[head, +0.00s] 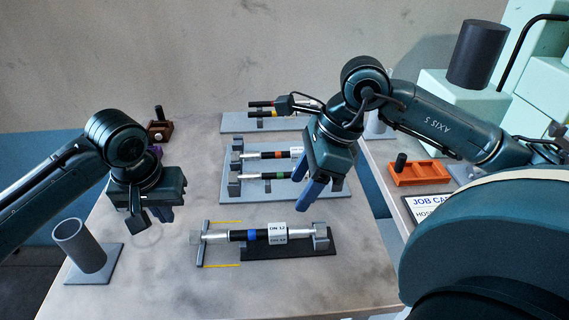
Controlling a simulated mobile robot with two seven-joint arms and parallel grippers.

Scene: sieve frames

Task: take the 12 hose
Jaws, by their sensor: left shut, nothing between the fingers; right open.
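A black hose (237,236) with a blue band, metal ends and a white tag (278,234) reading DN 12 lies across a low fixture (321,238) at the front of the table. My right gripper (309,199), with blue fingers, is open and empty above and behind the hose, apart from it, pointing down. My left gripper (152,217) is shut and empty, to the left of the hose's left end. Two other hoses, one with an orange band (279,154) and one with a green band (279,175), lie in the middle rack, their right parts partly hidden by my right gripper.
A back rack (238,123) holds more hoses. A grey open tube (79,246) stands on a plate at front left. Yellow lines (222,266) mark the table by the front fixture. An orange tray (421,173) and a job card (428,206) lie on the right-hand table.

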